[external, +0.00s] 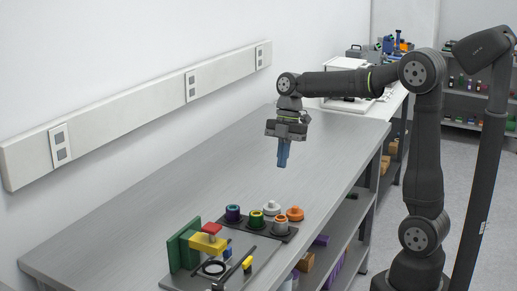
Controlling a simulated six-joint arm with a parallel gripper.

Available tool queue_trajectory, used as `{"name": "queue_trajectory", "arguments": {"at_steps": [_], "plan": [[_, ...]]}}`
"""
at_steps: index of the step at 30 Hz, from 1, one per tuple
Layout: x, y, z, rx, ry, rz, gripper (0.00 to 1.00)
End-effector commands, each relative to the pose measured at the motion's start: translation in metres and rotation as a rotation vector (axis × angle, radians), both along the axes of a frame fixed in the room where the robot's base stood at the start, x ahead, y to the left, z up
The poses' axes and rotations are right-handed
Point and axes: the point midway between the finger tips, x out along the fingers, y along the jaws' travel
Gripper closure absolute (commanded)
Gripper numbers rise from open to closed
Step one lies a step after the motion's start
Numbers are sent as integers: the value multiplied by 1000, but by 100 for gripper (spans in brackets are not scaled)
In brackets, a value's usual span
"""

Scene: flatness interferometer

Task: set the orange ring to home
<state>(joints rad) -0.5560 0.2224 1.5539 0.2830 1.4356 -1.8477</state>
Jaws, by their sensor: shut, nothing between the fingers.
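The orange ring (295,213) is at the right back of a small dark tray (290,237) on the steel bench. It looks like a low round piece with a narrower top. My gripper (282,164) points straight down with its blue fingers shut and empty. It hangs well above the bench, over and slightly behind the tray, touching nothing. Which place is home cannot be told from this view.
The tray also bears purple (233,213), green (257,219), white (271,208) and grey-white (280,225) round pieces. The bench (190,190) behind is clear.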

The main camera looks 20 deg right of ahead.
Motion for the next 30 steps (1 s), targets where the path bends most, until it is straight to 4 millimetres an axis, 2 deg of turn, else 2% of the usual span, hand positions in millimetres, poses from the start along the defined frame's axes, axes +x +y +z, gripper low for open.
{"name": "queue_trajectory", "arguments": {"at_steps": [11,16,20,30], "plan": [[-4,-4,0,-2,2,1,100],[-6,-2,-9,-3,4,1,100],[-10,2,-29,-3,5,3,100],[-25,16,-98,-4,5,3,100]]}}
